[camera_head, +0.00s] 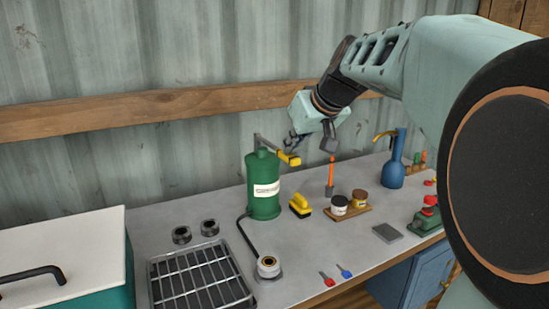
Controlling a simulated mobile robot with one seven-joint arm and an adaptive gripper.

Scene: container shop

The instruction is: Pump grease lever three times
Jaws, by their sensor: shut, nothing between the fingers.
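The green grease pump (262,192) stands upright on the bench, with a white label on its front. Its grey lever arm (265,143) runs from the top towards the right and ends in a yellow handle (289,158). The handle sits about level with the top of the pump body. My gripper (293,142) is shut and empty just above the yellow handle. It is small and dark here, and I cannot tell whether it touches the handle. A dark hose (247,236) runs from the pump to a round metal fitting (268,266).
A wire rack tray (157,293) and a white-lidded box (75,245) stand at left. A yellow brush (300,206), jars on a wooden board (368,208) and a blue can (391,176) stand to the right. Small keys (327,279) lie near the front edge.

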